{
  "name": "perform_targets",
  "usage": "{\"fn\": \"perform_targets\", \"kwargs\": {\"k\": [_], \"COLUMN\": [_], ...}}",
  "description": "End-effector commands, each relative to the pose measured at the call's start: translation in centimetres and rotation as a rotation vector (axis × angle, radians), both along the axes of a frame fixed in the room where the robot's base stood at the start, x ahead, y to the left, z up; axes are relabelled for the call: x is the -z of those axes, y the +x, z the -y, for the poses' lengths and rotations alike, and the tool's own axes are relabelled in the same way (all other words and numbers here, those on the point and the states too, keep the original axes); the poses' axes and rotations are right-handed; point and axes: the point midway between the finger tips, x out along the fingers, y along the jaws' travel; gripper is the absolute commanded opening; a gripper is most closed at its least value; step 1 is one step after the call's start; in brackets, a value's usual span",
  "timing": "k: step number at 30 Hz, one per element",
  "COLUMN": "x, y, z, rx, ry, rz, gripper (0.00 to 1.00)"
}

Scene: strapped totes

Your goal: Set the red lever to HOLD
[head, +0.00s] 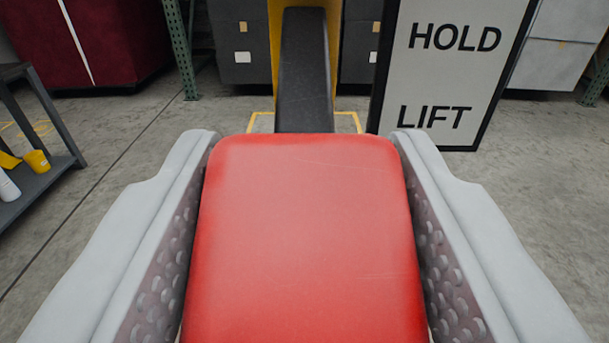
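The red lever's broad red grip (305,240) fills the middle of the head view. A dark bar (304,75) runs from behind it up to a yellow post (275,40). My gripper (305,140) has one grey finger along each side of the red grip, with the dimpled pads against its sides. It looks shut on the grip. A black-framed white sign (450,75) to the right of the bar reads HOLD above and LIFT below. No pointer shows, so I cannot tell which mark the lever is at.
A dark shelf (45,180) with yellow and white items stands at the left. A dark red strapped tote (110,40), grey totes (235,65) and a green rack post (181,50) are at the back. Yellow lines mark the floor by the post. Bare concrete lies on both sides.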

Motion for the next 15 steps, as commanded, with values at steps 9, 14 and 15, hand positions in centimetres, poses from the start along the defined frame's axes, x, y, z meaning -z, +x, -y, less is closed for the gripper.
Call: {"fn": "perform_targets", "kwargs": {"k": [9,14,15], "x": [-0.07,-0.54,-0.7], "y": [-0.02,-0.1,-0.14], "z": [0.0,0.0,0.0], "rx": [0.0,0.0,0.0], "ry": [0.0,0.0,0.0], "rz": [-0.003,-0.048,-0.068], "gripper": [0.03,0.03,0.03]}}
